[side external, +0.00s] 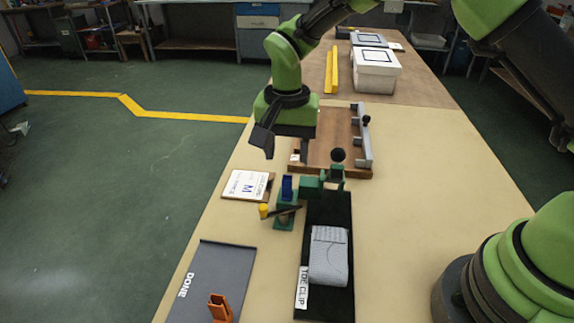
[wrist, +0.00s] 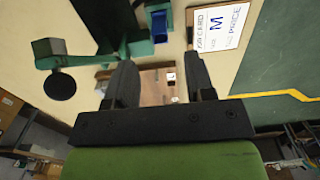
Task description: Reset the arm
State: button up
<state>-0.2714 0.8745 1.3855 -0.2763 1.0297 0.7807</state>
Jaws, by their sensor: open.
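My gripper (side external: 285,152) hangs above the table near the wooden tray's left side. Its two dark fingers are spread apart with nothing between them, as the wrist view also shows (wrist: 158,65). A light grey sock (side external: 328,258) lies flat on a black board (side external: 330,208) labelled "TOE CLIP". At the board's far end stands a green clamp (side external: 312,187) with a black round knob (side external: 338,155). The clamp also shows at the upper left of the wrist view (wrist: 115,42). My gripper is apart from the sock and the clamp.
A white job card marked M (side external: 247,184) lies left of the clamp. A green stand with a blue block (side external: 287,188) and a yellow-tipped lever (side external: 264,211) is beside it. A grey DONE mat (side external: 212,275) holds an orange clip (side external: 220,307). White boxes (side external: 376,75) stand farther back.

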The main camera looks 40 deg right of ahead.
jog(key=shift+r, duration=0.3)
jog(key=s+d+r+n+t+y, duration=0.1)
jog(key=s+d+r+t, duration=0.1)
jog(key=s+r, duration=0.35)
jog(key=s+d+r+n+t, duration=0.1)
jog(key=s+d+r, duration=0.1)
jog(key=r, duration=0.7)
jog(key=s+d+r+n+t, duration=0.1)
jog(key=s+r+t, duration=0.1)
jog(key=s, duration=0.5)
jog(key=s+d+r+n+t+y, duration=0.1)
jog(key=s+d+r+n+t, duration=0.1)
jog(key=s, duration=0.6)
jog(key=shift+s+d, duration=0.15)
jog(key=shift+d, duration=0.15)
jog(key=shift+c, duration=0.5)
